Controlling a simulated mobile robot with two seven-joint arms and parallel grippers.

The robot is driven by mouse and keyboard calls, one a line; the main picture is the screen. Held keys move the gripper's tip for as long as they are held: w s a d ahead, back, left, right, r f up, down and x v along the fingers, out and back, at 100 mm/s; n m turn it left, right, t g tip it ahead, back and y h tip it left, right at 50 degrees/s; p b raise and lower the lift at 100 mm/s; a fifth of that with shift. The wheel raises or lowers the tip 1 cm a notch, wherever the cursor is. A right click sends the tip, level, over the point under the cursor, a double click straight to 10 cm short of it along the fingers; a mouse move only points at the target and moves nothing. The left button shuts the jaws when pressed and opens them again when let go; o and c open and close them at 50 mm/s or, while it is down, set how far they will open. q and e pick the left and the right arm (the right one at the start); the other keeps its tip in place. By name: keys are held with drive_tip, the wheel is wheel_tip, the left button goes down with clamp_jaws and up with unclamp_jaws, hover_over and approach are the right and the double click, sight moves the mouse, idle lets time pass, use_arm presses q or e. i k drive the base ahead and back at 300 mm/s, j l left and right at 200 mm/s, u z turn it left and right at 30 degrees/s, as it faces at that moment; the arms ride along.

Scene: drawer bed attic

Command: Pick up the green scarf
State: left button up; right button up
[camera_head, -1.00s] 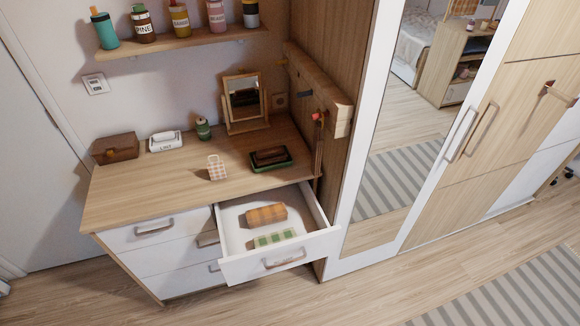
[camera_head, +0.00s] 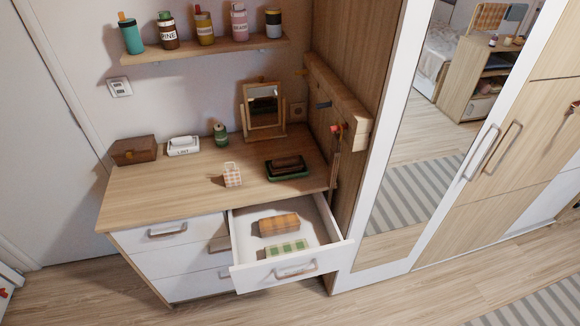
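The green scarf (camera_head: 285,248) is a folded green-and-cream checked bundle. It lies in the open top right drawer (camera_head: 240,243), close to the drawer's front panel, which hides part of its lower edge. An orange checked folded cloth (camera_head: 279,224) lies just behind it in the same drawer. Neither of my grippers shows in the head view.
The dresser top (camera_head: 150,197) holds a brown box (camera_head: 133,150), a white box (camera_head: 184,146), a green bottle (camera_head: 220,134), a mirror (camera_head: 264,106), a checked bag (camera_head: 232,175) and a dark tray (camera_head: 272,172). A mirrored wardrobe (camera_head: 372,205) stands right. The front floor is clear.

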sight(292, 246)
drive_tip(key=i+j+z, duration=0.25)
drive_tip(key=i+j, duration=0.2)
drive_tip(key=i+j+z, duration=0.25)
drive_tip(key=i+j, duration=0.25)
drive_tip(key=i+j+z, duration=0.25)
drive_tip(key=i+j, duration=0.15)
drive_tip(key=j, duration=0.25)
